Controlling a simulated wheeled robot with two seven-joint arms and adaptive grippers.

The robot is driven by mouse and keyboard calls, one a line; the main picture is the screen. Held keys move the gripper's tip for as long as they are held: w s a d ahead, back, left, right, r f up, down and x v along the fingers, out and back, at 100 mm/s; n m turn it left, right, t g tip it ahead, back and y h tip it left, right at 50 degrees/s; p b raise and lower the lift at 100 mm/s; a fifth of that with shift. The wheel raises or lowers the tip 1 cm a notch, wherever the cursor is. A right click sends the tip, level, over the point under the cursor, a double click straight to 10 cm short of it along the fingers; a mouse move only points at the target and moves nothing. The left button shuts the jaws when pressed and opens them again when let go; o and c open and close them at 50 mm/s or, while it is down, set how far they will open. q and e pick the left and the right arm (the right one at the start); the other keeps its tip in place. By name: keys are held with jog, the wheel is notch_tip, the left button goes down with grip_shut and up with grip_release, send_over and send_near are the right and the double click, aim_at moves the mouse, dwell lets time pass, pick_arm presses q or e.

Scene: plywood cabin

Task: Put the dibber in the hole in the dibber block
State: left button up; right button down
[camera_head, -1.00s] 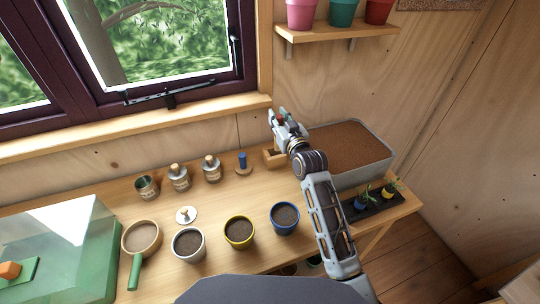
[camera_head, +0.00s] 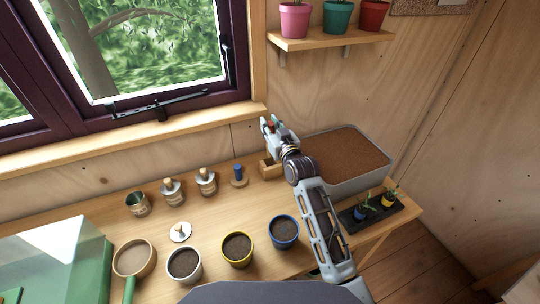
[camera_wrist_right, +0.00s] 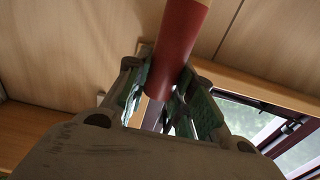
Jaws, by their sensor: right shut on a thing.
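My right gripper (camera_head: 272,126) is shut on the red-handled dibber (camera_wrist_right: 180,45), above the back of the bench. In the right wrist view the dibber's red part sits between the fingers, with pale wood at the top edge; in the head view only a bit of red shows. A small wooden block (camera_head: 266,170), which looks like the dibber block, stands on the bench below the gripper. My arm hides part of it, and its hole cannot be made out. The dibber appears apart from the block. My left gripper is not in view.
A grey soil tub (camera_head: 375,184) stands right of the block. A blue-handled tool (camera_head: 239,171) stands left of it, beside labelled containers (camera_head: 206,183). Soil pots, including a blue one (camera_head: 284,245), line the front. A seedling tray (camera_head: 385,215) is at the right.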

send_over(270, 156)
jog(key=w, duration=0.1)
jog(key=shift+f, duration=2.45)
jog(key=shift+f, duration=2)
jog(key=c, duration=1.2)
grip_release()
jog(key=v, duration=1.2)
